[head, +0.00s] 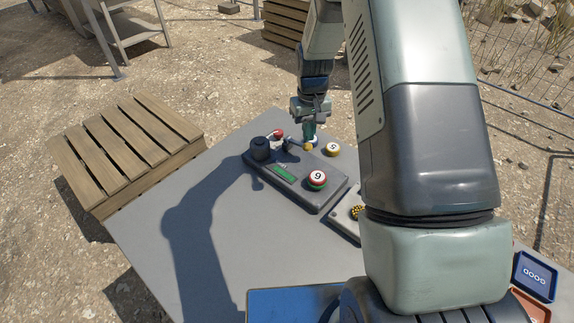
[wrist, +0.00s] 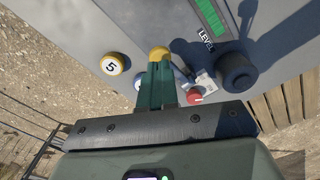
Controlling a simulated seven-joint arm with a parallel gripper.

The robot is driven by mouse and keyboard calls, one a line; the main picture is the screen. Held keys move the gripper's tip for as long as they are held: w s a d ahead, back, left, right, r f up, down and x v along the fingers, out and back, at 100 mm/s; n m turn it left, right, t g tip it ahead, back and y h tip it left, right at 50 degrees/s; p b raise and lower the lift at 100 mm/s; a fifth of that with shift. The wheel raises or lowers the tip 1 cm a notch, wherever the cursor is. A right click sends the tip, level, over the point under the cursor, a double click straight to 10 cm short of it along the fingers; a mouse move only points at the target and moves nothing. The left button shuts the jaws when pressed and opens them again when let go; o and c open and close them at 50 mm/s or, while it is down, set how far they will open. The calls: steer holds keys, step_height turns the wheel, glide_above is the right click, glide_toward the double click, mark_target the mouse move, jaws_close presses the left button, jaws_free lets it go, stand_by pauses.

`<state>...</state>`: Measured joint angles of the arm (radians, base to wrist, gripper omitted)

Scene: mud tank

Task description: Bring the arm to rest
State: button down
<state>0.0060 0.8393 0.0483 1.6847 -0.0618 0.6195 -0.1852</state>
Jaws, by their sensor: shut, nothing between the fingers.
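My gripper (head: 310,138) is over the far end of a grey control box (head: 288,200) on the table. In the wrist view its green fingers (wrist: 160,68) are together, with nothing between them. A yellow rounded knob (wrist: 159,53) sits right at the fingertips; I cannot tell whether they touch it. My arm reaches out from the right side of the head view and hides part of the table.
The box carries a black knob (wrist: 236,72), a red knob (wrist: 194,96) and a green level display (wrist: 209,18). A puck marked 5 (head: 332,149) and one marked 9 (head: 317,179) are close by. A blue GOOD tray (head: 535,277) is at right. The table's left (head: 150,225) is clear.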

steer(key=shift+r, duration=1.15)
steer(key=s+r+t, duration=0.1)
steer(key=s+r, duration=0.3)
steer(key=r, duration=0.4)
steer(key=s+r+m+t, duration=0.1)
steer(key=s+r, duration=0.2)
steer(key=r, duration=0.4)
steer(key=s+r+t, duration=0.1)
steer(key=s+r, duration=0.3)
steer(key=r, duration=0.4)
steer(key=s+r+t, duration=0.1)
steer(key=s+r, duration=0.2)
steer(key=s, duration=0.7)
steer(key=s+d+r+m+t, duration=0.1)
steer(key=s+r, duration=0.3)
steer(key=s, duration=0.6)
steer(key=shift+s+m+t, duration=0.2)
steer(key=shift+m+t, duration=0.1)
steer(key=c, duration=1.8)
jaws_free()
